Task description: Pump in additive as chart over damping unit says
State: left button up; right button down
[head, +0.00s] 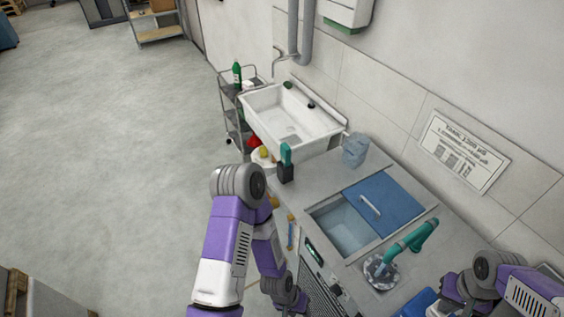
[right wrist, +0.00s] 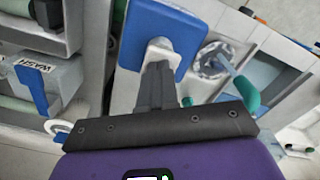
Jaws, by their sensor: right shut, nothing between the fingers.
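The chart (head: 462,150) hangs on the wall above the counter; its print is too small to read surely. The damping unit has an open water tank (head: 345,231) with a blue lid (head: 383,206) pushed partly back. A blue container (head: 415,303) stands at the front right, partly cut off; the right wrist view shows it from above with a white part on top (right wrist: 160,47). My right gripper (right wrist: 158,68) is shut and empty, its fingertips close to that white part; whether they touch I cannot tell. My left gripper (head: 289,301) hangs low before the counter; its jaws are unclear.
A teal-handled tool (head: 286,163) and a clear bluish jug (head: 355,149) stand at the counter's far end. A white sink (head: 291,123) lies beyond. The floor at left is free.

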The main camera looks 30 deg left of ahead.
jog(key=shift+f+b, duration=0.3)
jog(key=shift+f, duration=0.2)
jog(key=shift+r, duration=0.1)
jog(key=shift+r+p, duration=1.25)
jog(key=shift+r, duration=0.35)
jog(key=shift+f, duration=0.15)
